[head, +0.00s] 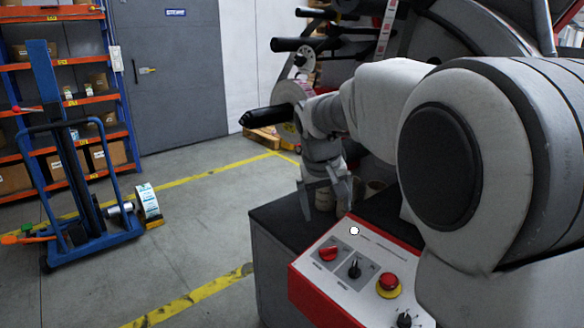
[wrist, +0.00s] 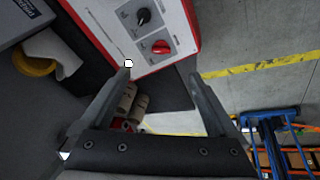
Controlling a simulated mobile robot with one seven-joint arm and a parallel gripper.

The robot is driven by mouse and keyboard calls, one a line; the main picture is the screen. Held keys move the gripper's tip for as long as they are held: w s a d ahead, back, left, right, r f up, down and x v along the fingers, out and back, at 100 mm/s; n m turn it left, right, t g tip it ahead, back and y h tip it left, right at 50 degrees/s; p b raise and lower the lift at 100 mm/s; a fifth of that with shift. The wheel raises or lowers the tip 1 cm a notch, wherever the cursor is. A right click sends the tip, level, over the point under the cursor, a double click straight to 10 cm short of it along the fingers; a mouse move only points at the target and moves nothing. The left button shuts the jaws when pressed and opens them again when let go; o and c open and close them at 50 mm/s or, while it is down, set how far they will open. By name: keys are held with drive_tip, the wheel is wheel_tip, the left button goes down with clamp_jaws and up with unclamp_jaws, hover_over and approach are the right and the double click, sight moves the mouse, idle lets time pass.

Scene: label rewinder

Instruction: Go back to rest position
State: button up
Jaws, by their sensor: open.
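My gripper (head: 326,196) hangs at the end of my arm, above the dark top of the machine cabinet (head: 262,262) and behind the control panel (head: 343,262). In the wrist view my gripper (wrist: 163,82) shows two grey fingers spread apart with nothing between them. The red and white control panel (wrist: 140,30) lies beyond the fingertips there. It carries a red knob (head: 328,254), a black knob (head: 354,268) and a red button on a yellow ring (head: 389,285). Much of the machine is hidden behind my arm.
Orange and blue shelves (head: 62,66) with boxes and a grey door (head: 172,85) are behind. Rewinder spindles (head: 300,44) stick out at the back. The marked floor between is free.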

drive_tip(key=s+d+r+t+y+p, duration=0.1)
drive_tip(key=s+r+p, duration=0.2)
drive_tip(key=s, duration=1)
drive_tip(key=s+d+r+m+t+y+p, duration=0.1)
drive_tip(key=s+r+p, duration=0.3)
drive_tip(key=s, duration=1)
drive_tip(key=shift+s+d+r+p, duration=0.25)
drive_tip(key=shift+s+r+p, duration=0.05)
drive_tip(key=shift+r, duration=0.2)
